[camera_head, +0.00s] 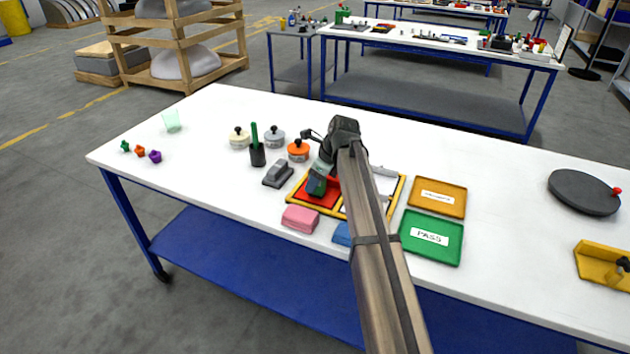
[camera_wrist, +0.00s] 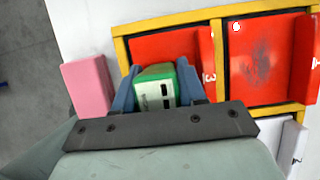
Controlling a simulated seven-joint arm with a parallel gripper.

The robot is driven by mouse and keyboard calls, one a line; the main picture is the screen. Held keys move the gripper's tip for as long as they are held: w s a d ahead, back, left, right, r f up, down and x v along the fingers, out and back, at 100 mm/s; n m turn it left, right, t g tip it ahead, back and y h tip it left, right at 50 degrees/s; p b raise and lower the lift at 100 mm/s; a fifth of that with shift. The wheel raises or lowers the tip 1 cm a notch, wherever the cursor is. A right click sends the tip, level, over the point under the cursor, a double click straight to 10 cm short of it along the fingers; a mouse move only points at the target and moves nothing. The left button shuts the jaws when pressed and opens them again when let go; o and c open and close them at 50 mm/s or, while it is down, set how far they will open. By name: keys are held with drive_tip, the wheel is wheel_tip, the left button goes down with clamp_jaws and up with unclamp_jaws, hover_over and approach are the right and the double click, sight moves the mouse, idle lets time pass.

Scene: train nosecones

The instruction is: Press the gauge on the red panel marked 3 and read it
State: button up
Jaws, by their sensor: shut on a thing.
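My gripper (camera_wrist: 158,88) is shut on a green and white gauge (camera_wrist: 155,72), with one blue finger on each side of it. In the wrist view the gauge lies over the lower part of the red panel marked 3 (camera_wrist: 160,46). Its small dark windows face the camera; I cannot read a value. I cannot tell whether the gauge touches the panel. In the head view the green gauge (camera_head: 316,184) shows over the red panel (camera_head: 322,197) in the yellow-framed tray, partly hidden by my gripper (camera_head: 320,178).
A second red panel (camera_wrist: 262,60) with a dark smudge lies beside panel 3. A pink block (camera_head: 300,218) and a blue block (camera_head: 342,234) sit in front of the frame. A green PASS tray (camera_head: 448,254) and an orange tray (camera_head: 455,209) stand to the right. Lidded pots stand behind.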

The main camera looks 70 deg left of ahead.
idle(0.3)
drive_tip(key=shift+r, duration=3.5)
